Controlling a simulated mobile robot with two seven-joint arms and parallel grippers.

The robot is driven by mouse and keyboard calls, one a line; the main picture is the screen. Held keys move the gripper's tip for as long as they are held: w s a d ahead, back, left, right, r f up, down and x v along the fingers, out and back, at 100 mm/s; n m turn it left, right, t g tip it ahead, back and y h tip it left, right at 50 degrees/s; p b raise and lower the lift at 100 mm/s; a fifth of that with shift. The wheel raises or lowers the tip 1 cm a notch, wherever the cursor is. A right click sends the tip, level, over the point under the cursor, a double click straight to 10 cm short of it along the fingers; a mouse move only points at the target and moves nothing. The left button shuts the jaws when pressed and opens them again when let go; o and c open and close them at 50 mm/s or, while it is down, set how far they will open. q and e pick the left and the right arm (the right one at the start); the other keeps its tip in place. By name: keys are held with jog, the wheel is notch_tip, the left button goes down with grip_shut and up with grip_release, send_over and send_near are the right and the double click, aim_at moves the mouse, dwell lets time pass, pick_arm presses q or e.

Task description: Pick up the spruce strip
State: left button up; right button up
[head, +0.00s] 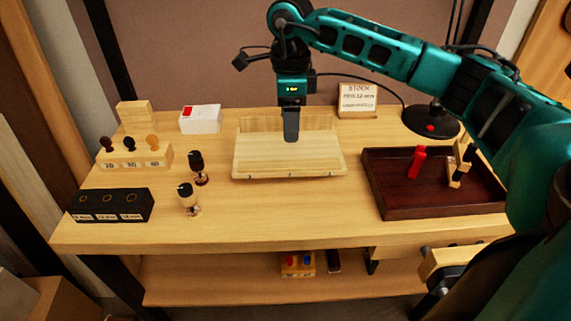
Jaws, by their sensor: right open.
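My right gripper (291,138) points straight down over the middle of a pale wooden holder (290,168) at the centre of the bench. It is open, with its fingers seen nearly edge-on. Pale, spruce-coloured wood (262,145) lies in the holder around and behind the fingers. I cannot pick out one single strip from the rest of that wood. The gripper hides part of the holder's back. Whether the fingertips touch the wood cannot be told. My left gripper is not in view.
A dark red tray (390,207) with a red piece (417,162) stands right. A stock sign (357,98) and round black base (430,121) stand behind. Left are two dark-topped tools (188,198), a black block (110,206) and a white box (200,120). The front bench top is clear.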

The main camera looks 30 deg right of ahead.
aim_at(289, 164)
notch_tip(289, 164, down, 10)
jog(key=shift+s+r, duration=0.1)
jog(key=shift+s, duration=0.05)
dwell(0.3)
jog(key=shift+a, duration=0.1)
jog(key=c, duration=1.1)
jog(key=shift+r, duration=0.15)
